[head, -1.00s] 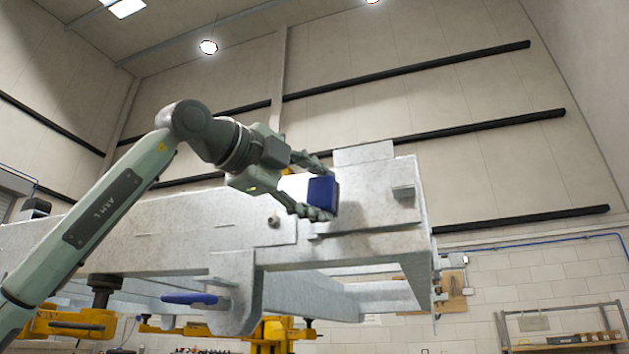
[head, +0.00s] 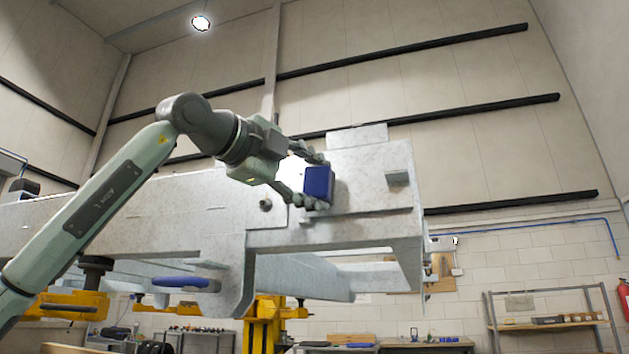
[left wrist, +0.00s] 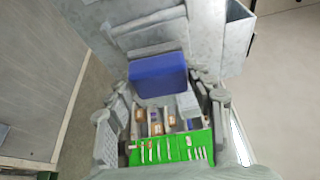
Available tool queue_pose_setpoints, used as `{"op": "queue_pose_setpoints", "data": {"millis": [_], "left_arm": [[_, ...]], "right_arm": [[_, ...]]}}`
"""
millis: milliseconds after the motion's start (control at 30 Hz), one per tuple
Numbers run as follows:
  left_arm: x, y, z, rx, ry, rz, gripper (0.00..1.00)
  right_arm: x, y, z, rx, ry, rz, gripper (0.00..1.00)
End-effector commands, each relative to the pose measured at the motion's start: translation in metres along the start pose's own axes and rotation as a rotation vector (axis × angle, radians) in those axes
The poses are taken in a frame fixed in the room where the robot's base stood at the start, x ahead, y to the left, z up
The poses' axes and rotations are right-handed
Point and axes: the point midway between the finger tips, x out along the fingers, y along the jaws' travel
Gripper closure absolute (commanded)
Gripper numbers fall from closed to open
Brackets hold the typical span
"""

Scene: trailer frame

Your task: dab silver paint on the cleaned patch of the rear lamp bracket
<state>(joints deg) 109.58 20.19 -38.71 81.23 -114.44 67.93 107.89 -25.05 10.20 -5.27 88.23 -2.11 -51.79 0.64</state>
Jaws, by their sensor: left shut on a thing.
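My left gripper (head: 316,178) is shut on a blue block-shaped pad (head: 319,184), held up at the end face of the grey trailer frame (head: 200,218). The pad also shows in the left wrist view (left wrist: 158,76), just beyond the fingers, close to the grey metal; I cannot tell whether it touches. A small grey block-like bracket (head: 397,178) sticks out of the end plate to the right of the pad; I cannot tell if it is the lamp bracket. No cleaned patch or silver paint can be made out. My right gripper is not in view.
A blue oval part (head: 184,282) sits under the frame. Yellow stands (head: 265,320) are below it. A shelf rack (head: 545,325) stands at the right wall, with a red extinguisher (head: 625,300) beside it. The left wrist view shows a green mat (left wrist: 170,148) with small tools.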

Motion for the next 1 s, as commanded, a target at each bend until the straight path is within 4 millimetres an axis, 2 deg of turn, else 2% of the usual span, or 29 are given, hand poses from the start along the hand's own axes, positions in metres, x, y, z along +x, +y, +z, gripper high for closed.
{"op": "queue_pose_setpoints", "data": {"millis": [1000], "left_arm": [[0.014,-0.001,0.006,0.001,0.001,-0.002,0.7]], "right_arm": [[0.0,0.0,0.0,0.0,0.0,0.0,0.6]]}}
